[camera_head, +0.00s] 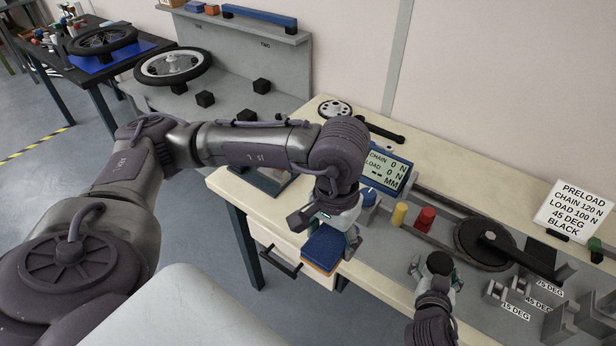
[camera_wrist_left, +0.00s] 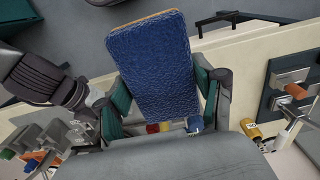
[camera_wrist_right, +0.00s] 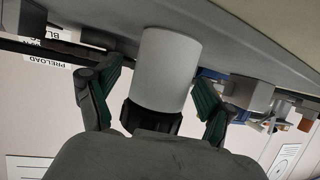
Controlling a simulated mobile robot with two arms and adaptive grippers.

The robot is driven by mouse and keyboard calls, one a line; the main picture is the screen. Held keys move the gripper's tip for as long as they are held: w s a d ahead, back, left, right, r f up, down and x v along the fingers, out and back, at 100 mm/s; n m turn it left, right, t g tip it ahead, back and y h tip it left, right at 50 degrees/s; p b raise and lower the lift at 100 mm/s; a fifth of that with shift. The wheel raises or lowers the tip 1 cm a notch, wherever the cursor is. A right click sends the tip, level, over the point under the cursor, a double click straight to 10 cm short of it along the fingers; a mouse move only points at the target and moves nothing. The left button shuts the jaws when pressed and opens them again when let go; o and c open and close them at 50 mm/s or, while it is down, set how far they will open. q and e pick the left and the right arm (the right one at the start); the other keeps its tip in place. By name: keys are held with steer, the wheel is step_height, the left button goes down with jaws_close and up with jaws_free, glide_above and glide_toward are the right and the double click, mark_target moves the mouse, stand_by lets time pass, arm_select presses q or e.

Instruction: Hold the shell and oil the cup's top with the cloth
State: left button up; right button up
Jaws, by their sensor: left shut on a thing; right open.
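My left gripper (camera_head: 331,228) is shut on the blue cloth (camera_head: 323,249), a thick pad with an orange-brown edge. It holds the cloth at the front edge of the bench. The cloth also fills the space between the fingers in the left wrist view (camera_wrist_left: 152,65). My right gripper (camera_head: 437,274) is open, with one finger on each side of an upright piece on the bench. In the right wrist view this piece shows as a light grey cylindrical shell (camera_wrist_right: 168,68) with a black part, apparently the cup (camera_wrist_right: 150,119), at its near end. Gaps show between fingers and shell.
A dark round plate with an arm (camera_head: 484,243) and grey angle blocks (camera_head: 514,288) lie to the right. A display (camera_head: 386,169) stands behind my left gripper.

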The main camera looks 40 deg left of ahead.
steer(key=shift+p+v, duration=0.45)
steer(key=shift+v, duration=0.5)
steer(key=shift+w, duration=0.1)
steer(key=shift+b+x, duration=0.5)
steer(key=shift+x, duration=0.4)
steer(key=c, duration=1.5)
jaws_close()
